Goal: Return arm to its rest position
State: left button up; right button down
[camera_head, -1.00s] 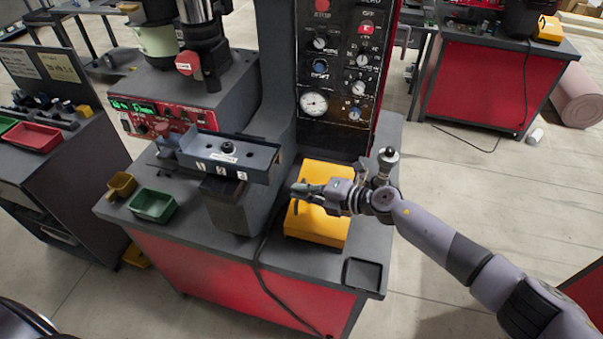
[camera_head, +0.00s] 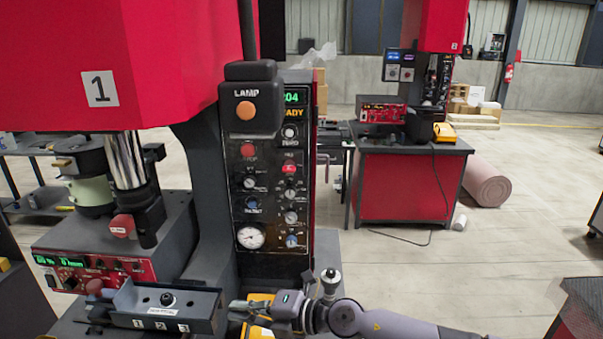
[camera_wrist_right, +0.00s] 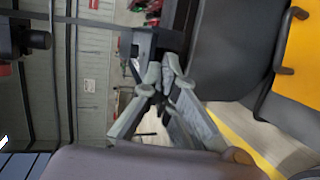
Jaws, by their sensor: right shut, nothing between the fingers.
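My right arm (camera_head: 390,327) comes in along the bottom of the head view from the right. Its gripper (camera_head: 243,310) is shut and empty, in front of the machine's column and beside the numbered grey bracket (camera_head: 165,303). A yellow box (camera_head: 258,325) lies behind and below the gripper, mostly hidden by it. In the right wrist view the gripper's fingers (camera_wrist_right: 158,95) are together with nothing between them. The yellow box also shows at the right of that view (camera_wrist_right: 300,60). My left gripper is not in view.
The control panel (camera_head: 268,190) with knobs, gauge and orange lamp (camera_head: 246,111) stands behind the gripper. A red press head (camera_head: 60,60) marked 1 hangs at upper left. A second red workstation (camera_head: 400,188) and a pink roll (camera_head: 487,185) stand farther back.

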notch_tip(320, 180, up, 7)
jog(key=s+d+m+t, duration=0.1)
jog(key=d+m+t, duration=0.1)
jog(key=m+t, duration=0.85)
jog(key=s+d+f+m+g+h, duration=0.1)
jog(key=s+d+f+m+h, duration=0.1)
jog(key=d+f+m+h, duration=0.55)
jog(key=s+d+f+m+g+h, duration=0.15)
jog(key=d+f+m+h, duration=0.35)
jog(key=d+m, duration=0.6)
jog(key=s+d+f+m+g+h, duration=0.1)
jog(key=s+d+f+g, duration=0.3)
jog(key=s, duration=0.4)
jog(key=s+d+f+g, duration=0.2)
jog(key=s+d+f, duration=0.2)
jog(key=s+d, duration=0.3)
jog(key=s+d+f+m+g+h, duration=0.1)
jog(key=s+d+f+g, duration=0.2)
jog(key=s, duration=0.6)
notch_tip(320, 180, down, 30)
jog(key=s+g+b, duration=0.1)
jog(key=b, duration=0.3)
jog(key=s+d+f+g+b, duration=0.1)
jog(key=s+d+f+b, duration=0.1)
jog(key=s+f, duration=1.5)
jog(key=shift+d+f, duration=0.55)
jog(key=shift+f, duration=0.15)
